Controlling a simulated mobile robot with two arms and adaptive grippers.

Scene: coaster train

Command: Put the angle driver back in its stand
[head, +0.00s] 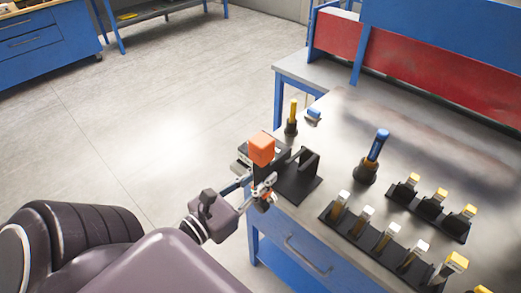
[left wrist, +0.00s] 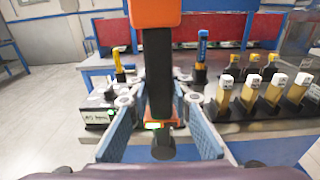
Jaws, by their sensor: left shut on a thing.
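The angle driver (head: 262,149), with an orange block-shaped end and a black body, is upright in my left gripper (head: 262,188) at the front left edge of the workbench. The left wrist view shows its black shaft (left wrist: 158,75) between the two blue finger pads of my left gripper (left wrist: 160,122), which is shut on it. A black stand (head: 298,180) with an upright bracket sits on the bench just right of the driver. In the left wrist view I cannot make out the stand clearly behind the tool. My right gripper is in neither view.
Black racks with several yellow- and white-topped pieces (head: 388,236) line the bench's right side. A blue-handled tool (head: 378,146) and a yellow-handled tool (head: 292,112) stand upright in black holders further back. A small blue item (head: 314,114) lies near the yellow one. The bench middle (head: 345,125) is clear.

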